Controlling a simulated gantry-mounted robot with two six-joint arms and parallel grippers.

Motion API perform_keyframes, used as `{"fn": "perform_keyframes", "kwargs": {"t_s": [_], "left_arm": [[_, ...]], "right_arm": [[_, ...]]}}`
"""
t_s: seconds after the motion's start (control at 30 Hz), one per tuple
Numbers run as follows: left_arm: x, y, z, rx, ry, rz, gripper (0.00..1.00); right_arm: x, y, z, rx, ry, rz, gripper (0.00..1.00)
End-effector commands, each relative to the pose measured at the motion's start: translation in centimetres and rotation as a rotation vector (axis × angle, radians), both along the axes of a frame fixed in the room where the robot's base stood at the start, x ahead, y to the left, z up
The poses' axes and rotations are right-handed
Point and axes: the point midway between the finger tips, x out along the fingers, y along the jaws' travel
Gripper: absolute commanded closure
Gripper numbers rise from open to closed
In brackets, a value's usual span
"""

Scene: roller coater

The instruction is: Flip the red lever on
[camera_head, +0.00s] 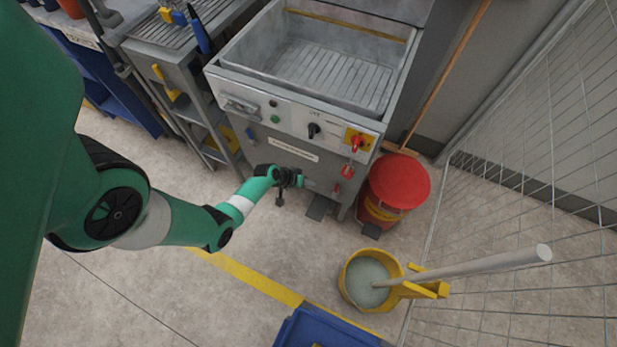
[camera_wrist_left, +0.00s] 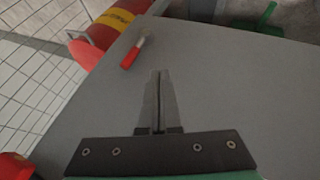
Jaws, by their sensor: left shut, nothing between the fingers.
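The red lever (camera_head: 336,189) is a short red handle low on the right side of the grey machine's front. In the left wrist view the red lever (camera_wrist_left: 132,53) lies at a slant against the flat grey panel, with a pale piece at its upper end. My left gripper (camera_head: 311,184) is in front of the panel, just left of the lever. In the left wrist view its fingers (camera_wrist_left: 158,76) are together and empty, with a visible gap between their tips and the lever. My right gripper is not in view.
A red-lidded bin (camera_head: 400,180) stands right of the machine (camera_head: 290,125). Above the lever are a red switch on a yellow plate (camera_head: 358,141) and a small red item (camera_head: 347,171). A yellow mop bucket (camera_head: 352,292) stands in front; a mesh fence (camera_head: 530,170) is at right.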

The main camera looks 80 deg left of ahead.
Motion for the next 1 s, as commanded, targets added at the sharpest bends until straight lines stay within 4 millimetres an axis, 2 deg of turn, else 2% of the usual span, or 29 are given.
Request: {"fn": "perform_keyframes", "kwargs": {"t_s": [0.03,0.2,0.27,0.3,0.53,1.0], "left_arm": [[0.7,0.2,-1.8,0.001,-0.001,-0.002,1.00],[2.9,0.7,-4.8,0.000,0.000,-0.002,1.00],[3.7,0.7,-5.5,0.001,0.000,-0.003,1.00],[4.5,0.2,-4.7,0.002,0.000,-0.006,1.00],[6.7,-0.9,-4.6,0.001,0.000,-0.002,1.00],[6.8,-0.9,-4.4,0.003,0.005,0.003,1.00]], "right_arm": [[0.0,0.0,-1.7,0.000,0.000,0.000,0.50],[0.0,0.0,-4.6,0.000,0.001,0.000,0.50],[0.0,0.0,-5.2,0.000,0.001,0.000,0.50],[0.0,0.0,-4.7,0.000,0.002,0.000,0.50],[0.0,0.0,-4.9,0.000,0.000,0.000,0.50],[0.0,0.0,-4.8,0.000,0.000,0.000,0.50]]}}
